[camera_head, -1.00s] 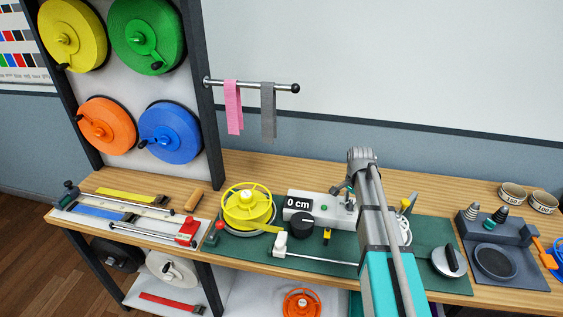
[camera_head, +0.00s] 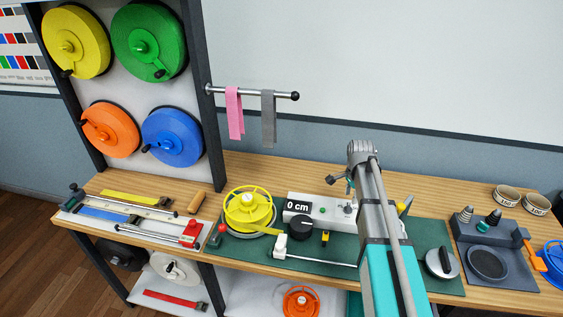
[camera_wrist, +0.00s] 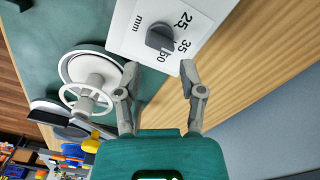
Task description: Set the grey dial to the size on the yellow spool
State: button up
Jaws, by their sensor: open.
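The grey dial (camera_wrist: 160,37) shows in the wrist view on a white plate (camera_wrist: 125,32) marked 25, 35, 50 and mm. Its pointer setting is not clear. My gripper (camera_wrist: 159,68) is open and empty, its fingertips apart on either side of the line to the dial, which appears just past them. In the head view my arm hides the grey dial.
A black knob (camera_head: 302,227) is on the 0 cm box. A grey block with cones (camera_head: 490,255) stands at the right. Large coloured reels hang on the left rack (camera_head: 213,100).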

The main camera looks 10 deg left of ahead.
aim_at(349, 205)
jog(key=shift+r+p, duration=4.3)
jog(key=shift+r, duration=0.3)
jog(key=s+d+f+n+b, duration=0.25)
jog(key=s+n, duration=0.35)
jog(key=s, duration=0.4)
jog(key=s+d+f+n+b, duration=0.1)
jog(key=s+f+n+b, duration=0.2)
jog(key=s+n, duration=0.6)
jog(key=w+a+r+m+p, duration=0.1)
jog(key=w+a+r+p, duration=0.2)
jog(key=a, duration=0.6)
jog(key=w+a+r+m+p, duration=0.1)
jog(key=w+a+r+p, duration=0.3)
jog(key=a, duration=0.5)
jog(key=w+a+r+p, duration=0.3)
jog(key=w+a, duration=0.3)
jog(key=a, duration=0.3)
jog(key=shift+r+m+p, duration=0.35)
jog(key=shift+m, duration=0.05)
jog(key=shift+d, duration=0.1)
